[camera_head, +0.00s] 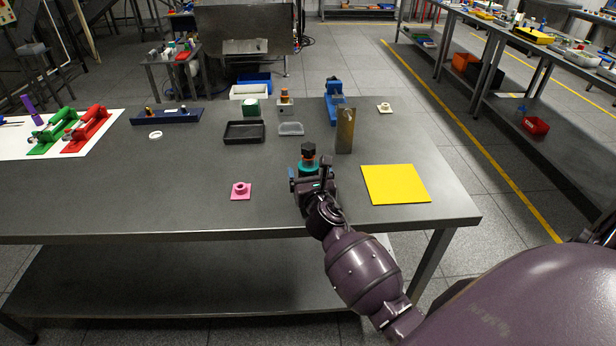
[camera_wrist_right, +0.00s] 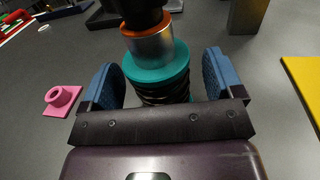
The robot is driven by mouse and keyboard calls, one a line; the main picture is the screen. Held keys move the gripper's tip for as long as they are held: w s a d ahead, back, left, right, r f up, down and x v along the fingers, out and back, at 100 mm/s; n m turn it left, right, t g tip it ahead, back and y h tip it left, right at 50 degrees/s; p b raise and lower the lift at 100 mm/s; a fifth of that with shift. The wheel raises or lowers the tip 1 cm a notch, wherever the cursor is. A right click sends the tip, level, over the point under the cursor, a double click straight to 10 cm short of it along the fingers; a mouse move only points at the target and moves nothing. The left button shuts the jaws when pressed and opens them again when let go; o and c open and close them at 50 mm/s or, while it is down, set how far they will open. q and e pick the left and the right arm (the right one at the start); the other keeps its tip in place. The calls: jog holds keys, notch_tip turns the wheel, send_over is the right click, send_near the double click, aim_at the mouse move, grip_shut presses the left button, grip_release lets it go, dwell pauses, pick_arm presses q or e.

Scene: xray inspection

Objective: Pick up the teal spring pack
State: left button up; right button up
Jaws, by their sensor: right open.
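The teal spring pack (camera_head: 307,167) stands upright on the grey table, partly hidden behind my right gripper in the head view. In the right wrist view the teal spring pack (camera_wrist_right: 158,64) shows a teal disc over a dark coil, with a silver ring, an orange ring and a black top above it. My right gripper (camera_head: 311,182) is open. Its two blue finger pads (camera_wrist_right: 163,78) are on either side of the coil, with a visible gap at each side. My left gripper is not in view.
A pink flanged piece (camera_head: 241,190) lies to the left and a yellow sheet (camera_head: 395,184) to the right. A brass-coloured block (camera_head: 345,130) stands close behind to the right. A black tray (camera_head: 244,132) is further back. The table's front left is clear.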

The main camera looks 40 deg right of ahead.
jog(key=shift+w+d, duration=0.15)
jog(key=shift+w, duration=0.15)
jog(key=shift+r, duration=0.1)
jog(key=c, duration=1.1)
